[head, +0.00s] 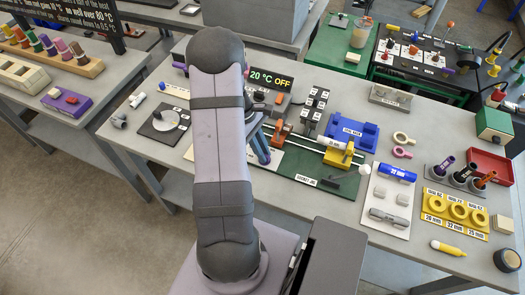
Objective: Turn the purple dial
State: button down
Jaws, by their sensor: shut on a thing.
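A black display (271,79) reading "20 °C OFF" shows just right of my arm, at the back of the green-topped fusion station (302,189). Whether my gripper touches anything cannot be seen.
Right of my arm are an orange part (282,131), a blue holder (352,134) and a yellow clamp (341,155). Farther right are a white tray (387,222), a yellow ring holder (456,211) and a red bin (489,165). A white disc on a dark plate (166,123) lies left.

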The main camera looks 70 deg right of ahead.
jog(key=m, duration=0.2)
jog(key=m+y, duration=0.1)
jog(key=m, duration=0.1)
jog(key=shift+d+y, duration=0.2)
jog(key=shift+y, duration=0.1)
jog(key=shift+s+m+t+y, duration=0.1)
jog(key=shift+m+t+y, duration=0.4)
jog(key=shift+m, duration=1.1)
jog(key=c, duration=1.8)
grip_release()
jog(key=shift+o, duration=0.2)
jog(key=b+v, duration=0.2)
jog(key=v, duration=0.5)
jog(key=shift+r+b, duration=0.25)
jog(key=shift+b, duration=0.05)
